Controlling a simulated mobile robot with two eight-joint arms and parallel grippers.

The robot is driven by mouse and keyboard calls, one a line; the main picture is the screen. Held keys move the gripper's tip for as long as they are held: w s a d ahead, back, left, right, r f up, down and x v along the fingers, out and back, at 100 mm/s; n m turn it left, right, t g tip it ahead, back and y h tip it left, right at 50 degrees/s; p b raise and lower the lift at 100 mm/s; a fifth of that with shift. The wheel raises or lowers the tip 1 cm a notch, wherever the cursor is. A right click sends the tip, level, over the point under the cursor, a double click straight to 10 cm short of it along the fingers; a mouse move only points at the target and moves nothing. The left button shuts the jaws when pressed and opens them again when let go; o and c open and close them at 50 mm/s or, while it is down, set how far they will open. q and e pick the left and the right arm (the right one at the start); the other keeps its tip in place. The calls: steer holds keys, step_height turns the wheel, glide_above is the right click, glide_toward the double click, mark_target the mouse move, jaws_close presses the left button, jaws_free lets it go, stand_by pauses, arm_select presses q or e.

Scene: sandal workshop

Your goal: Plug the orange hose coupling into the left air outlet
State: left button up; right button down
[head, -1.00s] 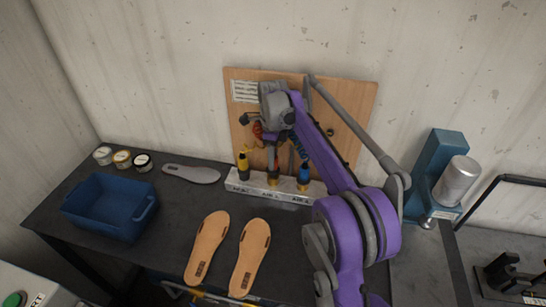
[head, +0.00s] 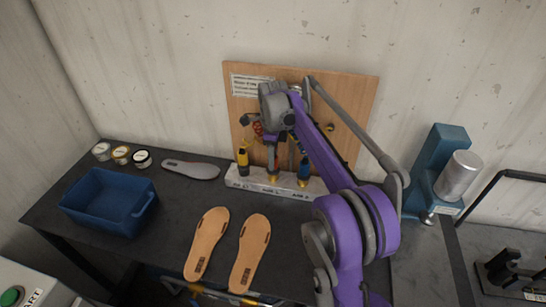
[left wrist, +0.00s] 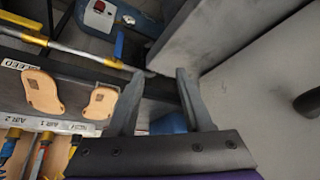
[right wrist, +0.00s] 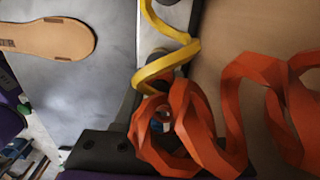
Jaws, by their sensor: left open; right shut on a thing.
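In the head view, my right gripper (head: 271,160) points down over the middle of the white outlet rail (head: 255,186). It is shut; its grip is small and partly hidden, but the orange coiled hose (head: 257,128) runs beside it. In the right wrist view the orange hose (right wrist: 185,130) covers the fingertips, hiding the coupling. The middle brass outlet (head: 272,178) is below the gripper; whether the coupling touches or sits in it cannot be told. A yellow coupling (head: 243,160) stands at the rail's left and a blue one (head: 304,168) at its right. My left gripper (left wrist: 161,74) is open and empty.
A wooden board (head: 350,100) backs the rail. Two tan insoles (head: 206,243) lie in front, a grey insole (head: 190,170) to the left. A blue bin (head: 85,215) and several small tins (head: 121,154) stand farther left. A yellow coiled hose (right wrist: 165,65) passes near the right wrist.

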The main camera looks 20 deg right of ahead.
steer(key=shift+f, duration=0.1)
steer(key=shift+c, duration=2)
jaws_free()
arm_select(q)
steer(key=shift+w+r+p, duration=0.25)
steer(key=shift+r+p, duration=0.15)
steer(key=shift+r, duration=0.2)
steer(key=shift+w+r+p, duration=0.3)
steer(key=shift+r+p, duration=0.15)
steer(key=shift+r, duration=0.2)
steer(key=shift+w+r+p, duration=0.25)
steer(key=shift+r+p, duration=0.15)
steer(key=shift+r, duration=0.2)
arm_select(e)
steer(key=shift+r, duration=2.75)
steer(key=shift+r+p, duration=1)
steer(key=shift+r, duration=1.35)
arm_select(q)
steer(key=w+r, duration=0.1)
steer(key=r, duration=0.1)
steer(key=shift+w+r+t, duration=0.3)
steer(key=shift+w+r, duration=0.1)
arm_select(e)
steer(key=shift+w, duration=0.1)
arm_select(q)
steer(key=shift+s, duration=0.1)
arm_select(e)
steer(key=shift+f, duration=0.1)
